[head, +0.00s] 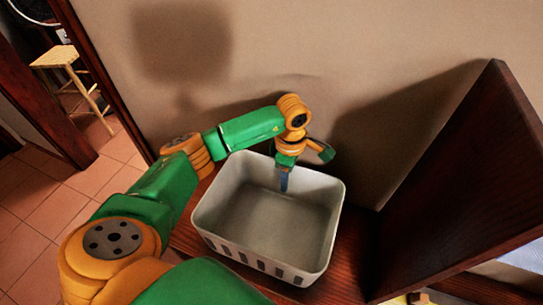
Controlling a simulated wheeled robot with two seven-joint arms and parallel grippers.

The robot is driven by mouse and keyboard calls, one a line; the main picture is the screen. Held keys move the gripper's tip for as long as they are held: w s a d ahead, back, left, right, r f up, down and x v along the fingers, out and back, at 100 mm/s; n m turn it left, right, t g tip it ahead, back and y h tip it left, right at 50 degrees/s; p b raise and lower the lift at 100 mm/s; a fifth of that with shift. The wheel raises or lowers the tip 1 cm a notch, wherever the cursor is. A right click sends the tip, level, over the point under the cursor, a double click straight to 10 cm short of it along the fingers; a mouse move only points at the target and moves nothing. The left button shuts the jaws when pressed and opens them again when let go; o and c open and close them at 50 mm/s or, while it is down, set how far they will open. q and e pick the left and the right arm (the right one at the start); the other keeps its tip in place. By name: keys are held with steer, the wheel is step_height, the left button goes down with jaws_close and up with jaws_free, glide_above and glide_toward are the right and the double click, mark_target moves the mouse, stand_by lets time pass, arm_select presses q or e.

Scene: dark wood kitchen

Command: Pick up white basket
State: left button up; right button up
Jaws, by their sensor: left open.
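The white basket (318,232) stands upright on a dark wood surface (345,278), close to the wall. It looks empty and has slots along its near side. My left arm reaches in from the left, and my left gripper (285,180) is open over the basket's far rim. One blue-grey finger points down in front of the inside of the far wall. Whether the gripper touches the rim cannot be told from this view. The other finger is hidden. My right gripper is not in view.
A dark wood panel (465,185) stands upright just right of the basket. The beige wall (370,50) is close behind it. A wooden stool (58,60) stands on the tiled floor (50,215) beyond a doorway at the left.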

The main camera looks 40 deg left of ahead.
arm_select(q)
steer(key=shift+f, duration=0.7)
jaws_close()
stand_by(0.8)
